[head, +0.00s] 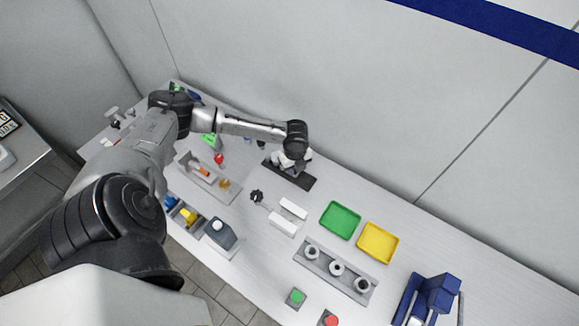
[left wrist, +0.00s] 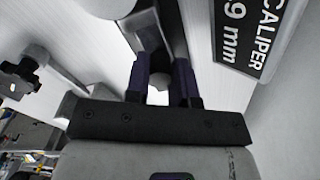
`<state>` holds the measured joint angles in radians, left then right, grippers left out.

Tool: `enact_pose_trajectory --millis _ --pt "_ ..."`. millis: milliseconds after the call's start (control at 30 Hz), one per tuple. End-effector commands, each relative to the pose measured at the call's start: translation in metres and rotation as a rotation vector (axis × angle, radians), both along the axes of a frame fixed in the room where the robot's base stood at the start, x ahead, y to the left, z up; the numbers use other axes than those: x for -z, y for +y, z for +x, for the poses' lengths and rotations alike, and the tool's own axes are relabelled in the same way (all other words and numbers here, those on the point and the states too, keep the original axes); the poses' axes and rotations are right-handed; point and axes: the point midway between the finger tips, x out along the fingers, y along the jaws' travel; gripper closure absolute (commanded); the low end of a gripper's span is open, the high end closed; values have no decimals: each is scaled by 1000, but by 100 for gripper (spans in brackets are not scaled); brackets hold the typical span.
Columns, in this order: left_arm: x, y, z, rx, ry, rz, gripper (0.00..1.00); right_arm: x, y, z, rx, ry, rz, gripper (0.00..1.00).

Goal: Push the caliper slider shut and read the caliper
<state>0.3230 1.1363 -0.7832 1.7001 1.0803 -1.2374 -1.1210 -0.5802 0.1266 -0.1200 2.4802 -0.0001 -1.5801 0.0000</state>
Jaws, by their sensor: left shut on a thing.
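My left gripper (head: 292,160) is at the far edge of the table, over a dark strip (head: 303,182) that lies flat there. In the left wrist view, the two dark fingers (left wrist: 160,82) are closed around a small pale part (left wrist: 158,91), likely the caliper slider. Most of the caliper is hidden by the gripper. A black readout plate (left wrist: 250,38) to the right of the fingers shows "CALIPER" and part of a reading ending in "9 mm"; the rest is cut off. My right gripper is not in view.
A black knob (head: 257,195) and white blocks (head: 289,214) stand in front of the gripper. Green (head: 340,220) and yellow (head: 378,242) trays lie to the right. A grey holder (head: 336,269) and a blue device (head: 434,295) stand farther right. A wall rises behind.

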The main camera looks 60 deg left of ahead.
Motion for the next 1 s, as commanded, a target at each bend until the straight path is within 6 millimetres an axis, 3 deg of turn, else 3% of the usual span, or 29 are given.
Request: enact_pose_trajectory --millis 1000 --pt "-1 3 -1 1 1 0 88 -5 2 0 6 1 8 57"
